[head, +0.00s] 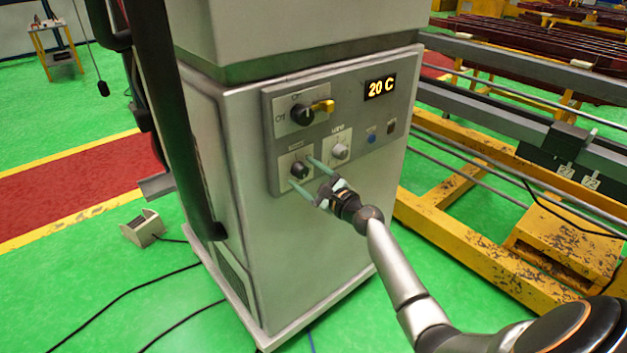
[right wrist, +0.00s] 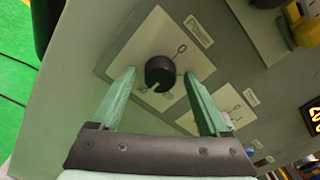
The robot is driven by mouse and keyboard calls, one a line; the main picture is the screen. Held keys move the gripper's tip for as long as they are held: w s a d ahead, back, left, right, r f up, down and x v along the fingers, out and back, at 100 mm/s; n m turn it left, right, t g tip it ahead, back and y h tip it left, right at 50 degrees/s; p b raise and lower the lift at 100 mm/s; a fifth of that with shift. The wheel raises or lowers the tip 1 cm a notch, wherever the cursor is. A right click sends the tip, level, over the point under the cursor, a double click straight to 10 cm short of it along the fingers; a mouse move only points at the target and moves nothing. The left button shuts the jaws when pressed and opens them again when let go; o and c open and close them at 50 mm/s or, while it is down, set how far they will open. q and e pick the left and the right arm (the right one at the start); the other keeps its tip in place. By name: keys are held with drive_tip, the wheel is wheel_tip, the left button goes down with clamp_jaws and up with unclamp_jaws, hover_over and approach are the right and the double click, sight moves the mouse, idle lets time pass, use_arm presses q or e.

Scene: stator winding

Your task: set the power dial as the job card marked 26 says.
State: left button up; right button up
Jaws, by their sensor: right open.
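A grey cabinet (head: 290,250) carries a control panel (head: 359,113) on its front. On its lower left plate is a round black dial (head: 300,170), which also shows in the right wrist view (right wrist: 160,72) with a pale mark toward the lower left. No job card marked 26 is in view. My left gripper is not in view.
A lit display (head: 380,88) reads "20 C". Near it are a black switch with a yellow handle (head: 322,106), a grey knob (head: 340,151) and a blue button (head: 371,137). A yellow frame (head: 450,220) stands at the right. Cables lie on the green floor.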

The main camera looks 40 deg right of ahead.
drive_tip(key=s+d, duration=0.1)
drive_tip(key=s, duration=1.1)
drive_tip(key=shift+s, duration=0.15)
drive_tip(key=s+a+f+n+g+y, duration=0.1)
drive_tip(key=s+a+f+n+g, duration=0.25)
drive_tip(key=a+f+n, duration=0.35)
drive_tip(key=s+a+f+n+g, duration=0.2)
drive_tip(key=s+a+f+n, duration=0.3)
drive_tip(key=f, duration=0.4)
drive_tip(key=s+a+f+n+g, duration=0.1)
drive_tip(key=s+a+f+n, duration=0.3)
drive_tip(key=s+n, duration=0.3)
drive_tip(key=s+a+f+n+g, duration=0.2)
drive_tip(key=s+a+f+n, duration=0.3)
drive_tip(key=n, duration=0.5)
drive_tip(key=shift+s+a+n, duration=0.4)
drive_tip(key=shift+s+a, duration=0.65)
drive_tip(key=shift+a, duration=0.2)
